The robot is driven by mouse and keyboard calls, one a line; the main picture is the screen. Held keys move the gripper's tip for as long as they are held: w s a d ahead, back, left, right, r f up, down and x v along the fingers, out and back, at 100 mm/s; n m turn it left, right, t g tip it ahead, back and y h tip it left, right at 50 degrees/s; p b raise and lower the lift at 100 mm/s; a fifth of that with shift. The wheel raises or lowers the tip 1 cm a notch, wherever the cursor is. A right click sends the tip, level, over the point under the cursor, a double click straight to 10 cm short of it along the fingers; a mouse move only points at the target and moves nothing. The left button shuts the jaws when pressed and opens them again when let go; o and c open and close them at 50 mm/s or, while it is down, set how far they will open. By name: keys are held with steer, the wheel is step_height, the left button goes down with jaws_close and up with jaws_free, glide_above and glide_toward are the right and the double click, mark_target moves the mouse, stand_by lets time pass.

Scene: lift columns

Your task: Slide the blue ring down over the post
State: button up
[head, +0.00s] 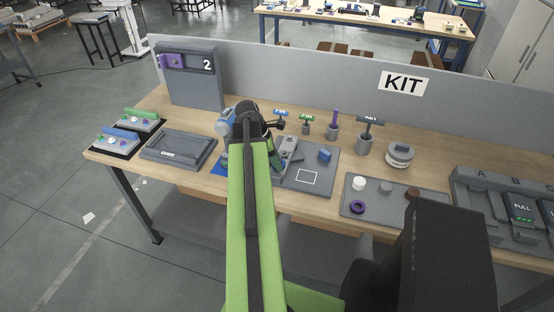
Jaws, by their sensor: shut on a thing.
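My gripper (272,126) is over the middle of the table, with my arm in front of most of it. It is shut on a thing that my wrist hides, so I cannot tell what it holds. No clearly blue ring shows. A dark purple ring (357,207) lies flat on the grey tray (438,211) at the right. I cannot single out the post with certainty. A purple upright rod (335,118) stands in a grey holder behind the work plate. A pale blue round thing (225,122) shows just left of my wrist, and its nature is unclear.
A grey plate (308,178) with a white square and a blue block (324,156) lies right of my arm. Tools in grey holders (364,143) stand behind it. A grey panel (188,82) marked 2 and a low grey tray (178,150) are at the left.

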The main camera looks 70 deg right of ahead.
steer(key=shift+f+b, duration=0.3)
steer(key=o, duration=1.4)
steer(key=shift+c, duration=0.2)
steer(key=shift+o, duration=0.6)
steer(key=shift+c, duration=1)
steer(key=shift+o, duration=1)
steer(key=shift+o, duration=0.2)
steer(key=shift+r, duration=0.15)
